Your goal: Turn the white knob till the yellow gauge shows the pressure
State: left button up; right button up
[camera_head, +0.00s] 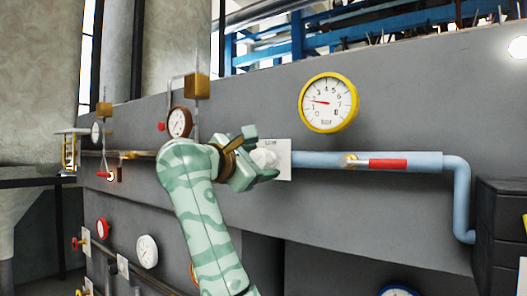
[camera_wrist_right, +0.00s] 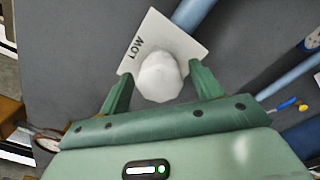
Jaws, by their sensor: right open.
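The white knob (camera_wrist_right: 160,80) sits on a white plate (camera_wrist_right: 176,38) marked LOW, on the grey wall. In the right wrist view it lies between the two fingers of my right gripper (camera_wrist_right: 161,88), which is open. Contact with the knob cannot be made out. In the head view the right gripper (camera_head: 259,155) partly covers the knob (camera_head: 265,159). The yellow gauge (camera_head: 354,103) is up and right of the knob; its needle points left, near 2. My left gripper is not in view.
A light blue pipe (camera_head: 325,160) runs right from the plate, with a red-handled valve (camera_head: 388,163), then bends down near a dark cabinet (camera_head: 500,235). A brown-rimmed gauge (camera_head: 180,122) is left of the gripper. Several other gauges and valves are at the lower left.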

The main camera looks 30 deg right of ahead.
jog(key=shift+x, duration=0.75)
jog(key=shift+d, duration=0.2)
jog(key=c, duration=1)
